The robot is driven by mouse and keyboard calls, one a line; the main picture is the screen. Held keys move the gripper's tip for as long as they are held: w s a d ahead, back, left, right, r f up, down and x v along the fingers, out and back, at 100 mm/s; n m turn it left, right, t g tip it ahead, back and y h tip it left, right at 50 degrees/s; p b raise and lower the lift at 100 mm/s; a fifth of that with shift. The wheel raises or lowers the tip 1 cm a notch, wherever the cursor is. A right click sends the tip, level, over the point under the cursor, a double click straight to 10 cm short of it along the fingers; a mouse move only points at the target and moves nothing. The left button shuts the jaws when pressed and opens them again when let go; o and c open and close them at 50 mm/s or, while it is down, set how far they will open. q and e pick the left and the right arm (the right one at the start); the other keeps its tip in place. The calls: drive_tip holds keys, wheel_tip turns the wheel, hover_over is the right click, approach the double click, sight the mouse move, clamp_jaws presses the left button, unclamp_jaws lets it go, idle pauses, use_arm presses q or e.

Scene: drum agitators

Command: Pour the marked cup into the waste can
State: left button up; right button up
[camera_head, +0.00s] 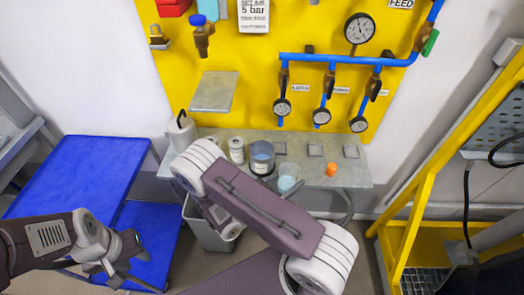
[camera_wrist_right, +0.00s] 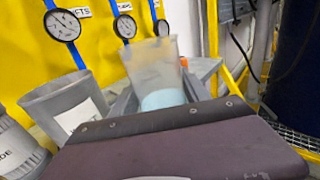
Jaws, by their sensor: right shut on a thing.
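A clear cup (camera_wrist_right: 152,62) with pale blue contents stands between the fingers of my right gripper (camera_wrist_right: 160,98), which is shut on it. The cup also shows in the head view (camera_head: 288,176), over the bench beside a larger grey vessel (camera_head: 262,156); I cannot tell whether it touches the bench. I see no marking on the held cup. The grey vessel bears a white label in the right wrist view (camera_wrist_right: 66,104). My right arm hides the right fingers in the head view. The grey waste can (camera_head: 207,236) stands on the floor under the bench, partly covered by my arm. My left gripper (camera_head: 128,265) is open and empty.
The bench (camera_head: 345,178) also holds a white canister (camera_head: 236,150), an orange item (camera_head: 331,169) and small grey plates. Blue pipes with gauges (camera_head: 358,28) hang on the yellow panel behind. A blue cart (camera_head: 75,175) stands left, a yellow frame (camera_head: 410,220) right.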

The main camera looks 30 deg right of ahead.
sight(285, 169)
drive_tip(key=shift+r, duration=0.1)
drive_tip(key=shift+w+a+r+n+p, duration=0.1)
drive_tip(key=shift+w+r+n+p, duration=0.3)
drive_tip(key=shift+n, duration=0.6)
drive_tip(key=shift+w+a+r+n+p, duration=0.1)
drive_tip(key=shift+w+r+n+p, duration=0.3)
drive_tip(key=shift+n, duration=1.5)
drive_tip(key=r+p, duration=0.1)
drive_tip(key=r, duration=0.1)
drive_tip(key=r+p, duration=0.1)
drive_tip(key=p, duration=0.1)
drive_tip(key=w+r+p, duration=0.1)
drive_tip(key=r+p, duration=0.1)
drive_tip(key=shift+r, duration=0.35)
drive_tip(key=shift+f+n, duration=0.15)
drive_tip(key=shift+n, duration=0.15)
drive_tip(key=n, duration=0.1)
drive_tip(key=w+r+n+p, duration=0.1)
drive_tip(key=n, duration=0.1)
drive_tip(key=shift+a+r, duration=0.15)
